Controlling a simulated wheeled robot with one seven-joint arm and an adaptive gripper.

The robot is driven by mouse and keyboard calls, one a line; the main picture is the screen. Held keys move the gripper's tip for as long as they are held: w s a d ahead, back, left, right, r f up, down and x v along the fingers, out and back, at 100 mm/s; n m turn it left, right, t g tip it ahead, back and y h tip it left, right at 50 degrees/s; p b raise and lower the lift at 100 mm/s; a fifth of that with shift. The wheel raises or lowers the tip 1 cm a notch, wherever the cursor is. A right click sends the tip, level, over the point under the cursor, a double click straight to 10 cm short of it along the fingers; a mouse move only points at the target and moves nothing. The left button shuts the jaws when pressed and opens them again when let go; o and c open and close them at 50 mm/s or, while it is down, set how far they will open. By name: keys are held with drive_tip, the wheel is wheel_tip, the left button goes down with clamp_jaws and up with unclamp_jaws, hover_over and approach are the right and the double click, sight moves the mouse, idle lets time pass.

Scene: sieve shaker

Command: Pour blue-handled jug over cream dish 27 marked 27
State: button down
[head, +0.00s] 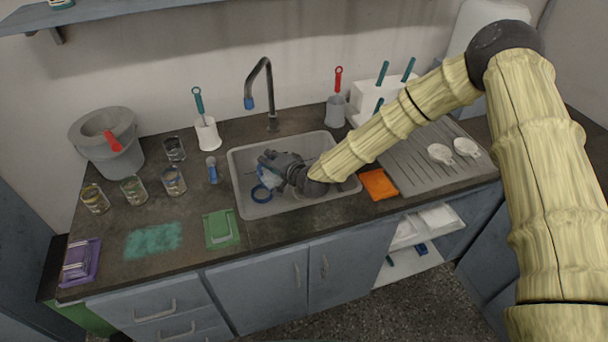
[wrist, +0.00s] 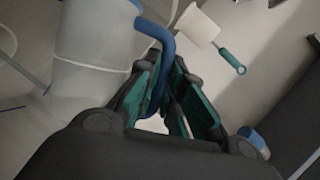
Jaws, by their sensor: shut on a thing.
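My gripper (head: 272,163) is over the grey sink basin and is shut on the blue handle (wrist: 160,65) of a translucent whitish jug. The jug body (wrist: 92,55) fills the left of the wrist view, tilted in the picture. In the head view the jug (head: 268,179) is small and partly hidden by my gripper. Two small cream dishes, a left one (head: 439,153) and a right one (head: 466,147), lie on the grey drainboard at the right. No number can be read on either, so I cannot tell which is dish 27.
An orange cloth (head: 379,184) lies right of the sink. A green tray (head: 221,229) and several glass jars stand left. The drainboard front is mostly clear.

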drive_tip(key=shift+w+d+r+m+y, duration=0.25)
drive_tip(key=shift+d+r+m+y, duration=0.05)
drive_tip(key=shift+d+r+m, duration=0.25)
idle(1.0)
drive_tip(key=shift+w+d+r+m+y+b, duration=0.2)
drive_tip(key=shift+d+b, duration=0.2)
drive_tip(key=shift+b, duration=0.25)
drive_tip(key=shift+w+d+r+m+y+b, duration=0.1)
drive_tip(key=shift+w+d+m+y+b, duration=0.05)
drive_tip(key=shift+d+b, duration=0.4)
drive_tip(key=shift+w+d+r+m+y+b, duration=0.1)
drive_tip(key=shift+w+d+m+y+b, duration=0.15)
drive_tip(key=shift+b, duration=0.5)
drive_tip(key=shift+d, duration=0.15)
drive_tip(key=shift+d+r+b, duration=0.1)
drive_tip(key=shift+b, duration=0.3)
drive_tip(key=shift+w+d+r+m+b, duration=0.15)
drive_tip(key=shift+d+m+b, duration=0.2)
drive_tip(key=shift+b, duration=0.4)
